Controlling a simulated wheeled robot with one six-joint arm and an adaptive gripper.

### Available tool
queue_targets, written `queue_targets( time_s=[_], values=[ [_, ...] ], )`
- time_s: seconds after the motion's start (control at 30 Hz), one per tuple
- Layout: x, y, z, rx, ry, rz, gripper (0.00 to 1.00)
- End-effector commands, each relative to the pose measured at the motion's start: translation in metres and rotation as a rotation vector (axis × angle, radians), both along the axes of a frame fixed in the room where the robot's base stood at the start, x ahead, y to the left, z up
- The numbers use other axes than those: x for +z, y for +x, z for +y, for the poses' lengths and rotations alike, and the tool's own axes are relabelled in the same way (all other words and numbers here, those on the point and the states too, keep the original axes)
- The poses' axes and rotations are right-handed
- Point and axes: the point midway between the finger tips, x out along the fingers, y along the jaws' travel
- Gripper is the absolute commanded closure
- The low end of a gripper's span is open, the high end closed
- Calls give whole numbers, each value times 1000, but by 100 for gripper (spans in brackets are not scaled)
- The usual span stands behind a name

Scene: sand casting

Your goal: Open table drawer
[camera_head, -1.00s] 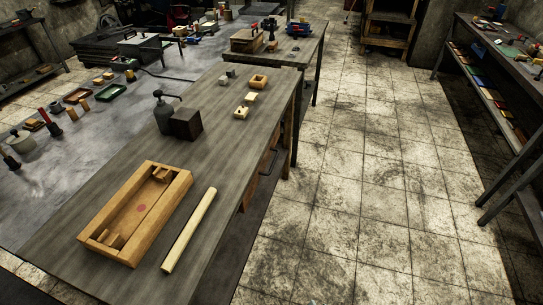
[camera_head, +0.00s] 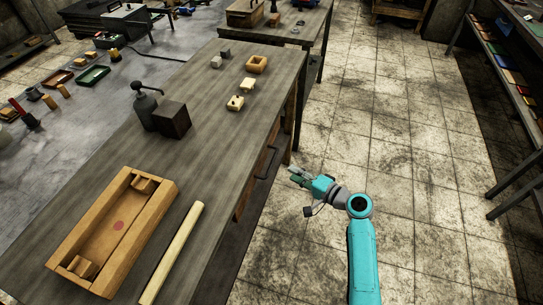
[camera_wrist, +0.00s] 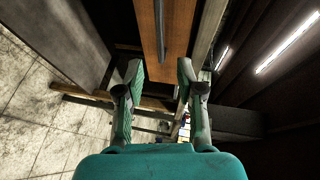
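The wooden table (camera_head: 200,110) has a brown drawer front on its right side, seen edge-on in the head view. A dark bar handle (camera_head: 267,162) stands out from that side. In the wrist view the drawer front (camera_wrist: 177,35) is an orange-brown panel ahead, with the dark handle (camera_wrist: 159,22) running down it. My gripper (camera_head: 293,175) is to the right of the handle, apart from it. In the wrist view my gripper (camera_wrist: 160,70) is open and empty, its two fingers on either side of the handle's line. The drawer looks shut.
Tiled floor (camera_head: 400,200) is free to the right. A shelf rack (camera_head: 510,80) stands at far right.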

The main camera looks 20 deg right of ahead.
Motion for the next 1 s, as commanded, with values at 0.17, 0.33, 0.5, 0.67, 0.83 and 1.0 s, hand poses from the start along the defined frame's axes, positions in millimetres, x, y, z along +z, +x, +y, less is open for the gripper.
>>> queue_targets(
  time_s=[0.17,0.33,0.5,0.67,0.83,1.0],
  values=[
    [-2,14,8,4,2,0,63],
    [-7,38,24,4,0,-1,63],
    [-13,63,39,4,1,0,63],
    [-17,80,48,2,1,1,63],
    [-19,89,54,1,0,0,63],
    [-20,90,55,0,0,0,63]
  ],
)
